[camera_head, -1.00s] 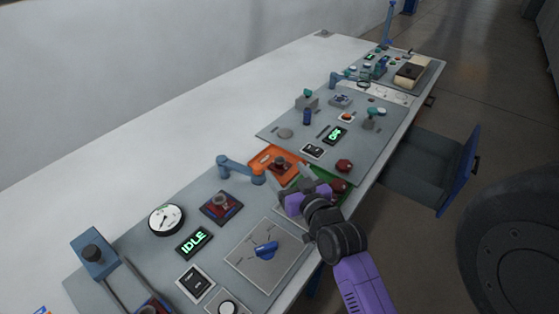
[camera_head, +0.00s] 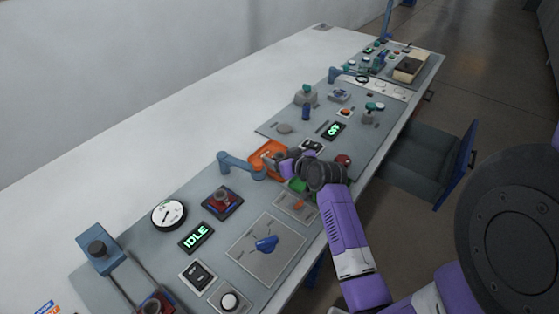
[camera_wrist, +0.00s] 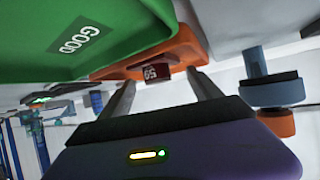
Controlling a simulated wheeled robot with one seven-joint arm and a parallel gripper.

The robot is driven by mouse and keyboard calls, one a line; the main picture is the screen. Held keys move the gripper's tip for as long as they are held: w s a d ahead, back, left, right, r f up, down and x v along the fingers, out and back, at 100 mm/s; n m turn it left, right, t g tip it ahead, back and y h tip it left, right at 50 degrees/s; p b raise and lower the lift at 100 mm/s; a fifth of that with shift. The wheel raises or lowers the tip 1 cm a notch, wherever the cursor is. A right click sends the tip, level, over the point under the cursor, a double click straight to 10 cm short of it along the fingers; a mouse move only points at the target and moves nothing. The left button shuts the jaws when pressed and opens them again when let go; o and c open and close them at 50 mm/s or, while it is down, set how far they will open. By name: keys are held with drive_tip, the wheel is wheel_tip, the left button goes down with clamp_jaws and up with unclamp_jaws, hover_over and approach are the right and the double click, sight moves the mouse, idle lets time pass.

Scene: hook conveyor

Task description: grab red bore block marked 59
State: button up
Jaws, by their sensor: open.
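The red bore block (camera_wrist: 155,72) shows in the wrist view with a white number label that is upside down and reads as 59. It sits in the orange tray (camera_wrist: 190,48), which also shows in the head view (camera_head: 258,163). My gripper (camera_wrist: 161,78) is open, its two fingers on either side of the block in the wrist view. I cannot tell whether they touch it. In the head view my gripper (camera_head: 280,165) is over the orange tray and hides the block.
A green tray (camera_wrist: 115,30) labelled GOOD is beside the orange tray. A blue jointed arm (camera_head: 238,165) stands close to the orange tray's left. Another red block (camera_head: 222,200) sits on the near panel beside the IDLE display (camera_head: 196,238). A blue-handled selector (camera_head: 266,244) is nearby.

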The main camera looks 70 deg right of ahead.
drive_tip(key=shift+x, duration=0.8)
drive_tip(key=shift+c, duration=0.2)
clamp_jaws()
